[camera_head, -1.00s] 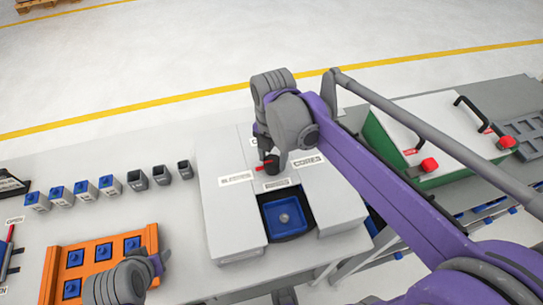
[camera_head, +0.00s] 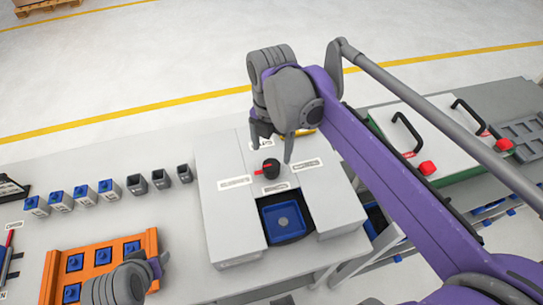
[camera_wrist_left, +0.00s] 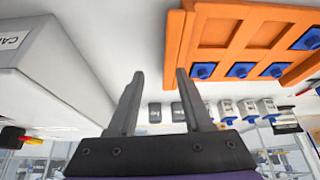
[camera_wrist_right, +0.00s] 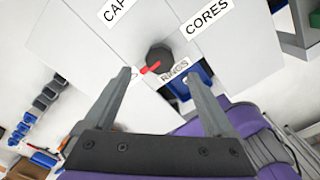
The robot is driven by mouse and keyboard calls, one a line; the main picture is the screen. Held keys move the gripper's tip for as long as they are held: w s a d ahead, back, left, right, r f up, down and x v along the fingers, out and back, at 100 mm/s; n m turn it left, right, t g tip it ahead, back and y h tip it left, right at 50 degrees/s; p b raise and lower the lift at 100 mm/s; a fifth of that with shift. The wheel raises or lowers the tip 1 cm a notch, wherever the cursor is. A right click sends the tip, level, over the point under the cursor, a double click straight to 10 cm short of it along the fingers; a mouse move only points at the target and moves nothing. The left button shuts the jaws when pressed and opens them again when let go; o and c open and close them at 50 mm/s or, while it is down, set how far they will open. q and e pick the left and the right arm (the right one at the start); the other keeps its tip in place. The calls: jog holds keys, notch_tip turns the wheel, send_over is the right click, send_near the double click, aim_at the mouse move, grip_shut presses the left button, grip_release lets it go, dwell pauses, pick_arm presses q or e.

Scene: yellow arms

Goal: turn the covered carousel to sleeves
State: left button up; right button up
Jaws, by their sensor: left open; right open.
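The covered carousel is a pale grey housing (camera_head: 222,215) with a black knob (camera_head: 270,168) on top. The knob's red pointer (camera_head: 258,171) points left, toward the left label (camera_head: 235,183), too small to read. In the right wrist view the other labels read CAPS (camera_wrist_right: 113,10), CORES (camera_wrist_right: 207,18) and RINGS (camera_wrist_right: 174,70). A blue bin (camera_head: 268,232) with a small round item shows in the front opening. My right gripper (camera_head: 270,143) is open and empty, above and behind the knob, apart from it. My left gripper (camera_head: 160,268) is open and empty near the orange tray.
The orange tray (camera_head: 50,275) holds several blue pieces at left. Several small grey and blue-topped containers (camera_head: 137,184) stand in a row behind it. A green-sided box with a white lid (camera_head: 395,128), black handles and red knobs stands at right.

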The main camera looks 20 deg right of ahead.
pick_arm(q)
jog(key=shift+r, duration=0.2)
pick_arm(e)
notch_tip(320, 180, up, 5)
jog(key=shift+f, duration=0.1)
dwell(0.4)
